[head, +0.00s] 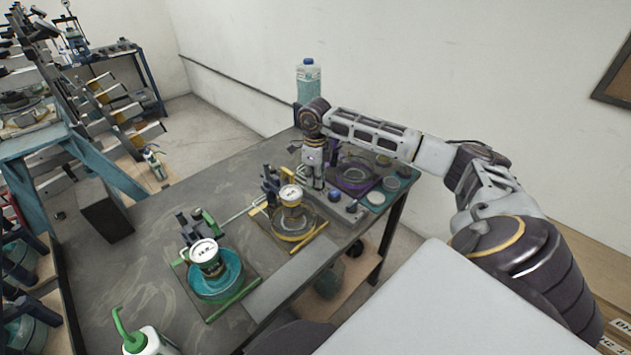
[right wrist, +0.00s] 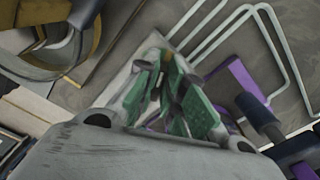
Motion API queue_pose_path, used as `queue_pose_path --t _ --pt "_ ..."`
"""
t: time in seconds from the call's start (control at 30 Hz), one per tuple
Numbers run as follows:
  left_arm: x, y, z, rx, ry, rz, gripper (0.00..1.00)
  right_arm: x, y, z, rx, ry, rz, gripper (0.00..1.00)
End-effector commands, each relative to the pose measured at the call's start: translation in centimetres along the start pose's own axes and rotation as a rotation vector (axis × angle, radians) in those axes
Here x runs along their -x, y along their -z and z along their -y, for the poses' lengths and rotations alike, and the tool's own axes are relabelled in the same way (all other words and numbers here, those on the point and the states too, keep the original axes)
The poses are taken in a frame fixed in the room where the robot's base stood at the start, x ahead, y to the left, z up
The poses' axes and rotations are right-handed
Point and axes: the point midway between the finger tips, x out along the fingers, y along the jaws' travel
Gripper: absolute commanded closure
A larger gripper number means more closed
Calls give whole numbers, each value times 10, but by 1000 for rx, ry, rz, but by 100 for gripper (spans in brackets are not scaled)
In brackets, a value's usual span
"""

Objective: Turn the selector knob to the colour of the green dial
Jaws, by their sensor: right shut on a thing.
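The green dial (head: 204,251) is a round white-faced gauge over a teal bowl in a green frame, at the front left of the table. My right gripper (head: 314,184) points down at the panel's left end. In the right wrist view its green-padded fingers (right wrist: 170,98) are closed together on something, probably the selector knob. The fingers hide the knob, so its pointing direction cannot be seen. My left gripper is not in view.
A yellow-framed dial (head: 291,194) stands in mid-table, left of my right gripper. A purple-framed station (head: 358,176) is partly behind my arm. A clear bottle (head: 308,80) stands at the back, and a green-spouted bottle (head: 147,341) at the front left. The left tabletop is mostly free.

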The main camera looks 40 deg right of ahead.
Motion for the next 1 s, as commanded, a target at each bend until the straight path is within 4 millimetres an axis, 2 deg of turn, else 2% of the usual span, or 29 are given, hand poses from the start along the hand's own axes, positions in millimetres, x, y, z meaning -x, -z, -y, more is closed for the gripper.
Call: queue_pose_path --t 0.4,0.63,1.0 --pt "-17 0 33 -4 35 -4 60 0 0 -3 298 3 3 100" --pt "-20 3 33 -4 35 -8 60 0 0 -4 384 3 3 100" --pt "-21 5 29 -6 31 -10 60 1 0 -4 410 2 3 100"
